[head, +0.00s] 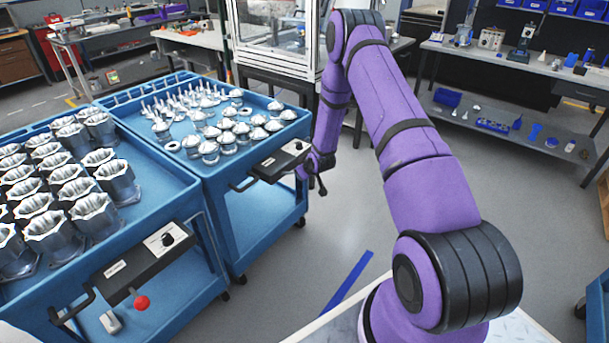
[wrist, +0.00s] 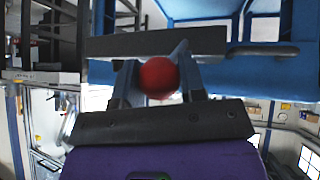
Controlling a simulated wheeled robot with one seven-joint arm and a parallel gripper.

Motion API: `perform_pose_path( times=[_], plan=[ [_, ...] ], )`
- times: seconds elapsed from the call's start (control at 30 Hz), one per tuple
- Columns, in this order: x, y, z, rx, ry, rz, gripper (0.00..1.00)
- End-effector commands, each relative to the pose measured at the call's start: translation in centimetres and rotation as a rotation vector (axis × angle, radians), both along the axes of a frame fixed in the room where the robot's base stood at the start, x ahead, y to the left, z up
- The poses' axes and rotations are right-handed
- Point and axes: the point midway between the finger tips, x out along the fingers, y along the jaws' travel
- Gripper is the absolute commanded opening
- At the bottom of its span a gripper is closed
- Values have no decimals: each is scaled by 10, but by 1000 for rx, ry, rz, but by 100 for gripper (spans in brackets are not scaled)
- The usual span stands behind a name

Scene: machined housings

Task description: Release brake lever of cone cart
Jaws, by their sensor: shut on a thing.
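The cone cart (head: 228,176) is the blue cart in the middle of the head view, with several shiny cone-shaped parts (head: 228,124) on its top. A black control box with a handle (head: 282,160) sits on its right end. My gripper (head: 317,180) is beside that box in the head view, at the cart's right end. In the wrist view my gripper (wrist: 158,82) is shut on the red knob (wrist: 158,76) of the brake lever, with a finger on each side.
A second blue cart (head: 165,190) with several metal housings (head: 60,218) stands at the near left, with its own red knob (head: 142,302) hanging below a black box. Grey floor (head: 300,250) is open right of the carts. A workbench (head: 520,65) stands at the back right.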

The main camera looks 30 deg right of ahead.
Motion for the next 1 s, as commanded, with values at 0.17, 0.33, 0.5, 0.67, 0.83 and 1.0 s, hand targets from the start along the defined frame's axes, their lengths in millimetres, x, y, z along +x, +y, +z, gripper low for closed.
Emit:
perform_pose_path(
  times=[0.17,0.33,0.5,0.67,0.83,1.0],
  plan=[
    [3,0,3,-1,-9,1,0],
    [3,0,3,-2,-10,0,0],
    [3,0,3,-1,-8,1,62],
    [2,0,2,-1,-6,1,62],
    [-1,0,5,-1,-5,1,62],
    [-16,1,21,-1,-4,1,62]
  ],
)
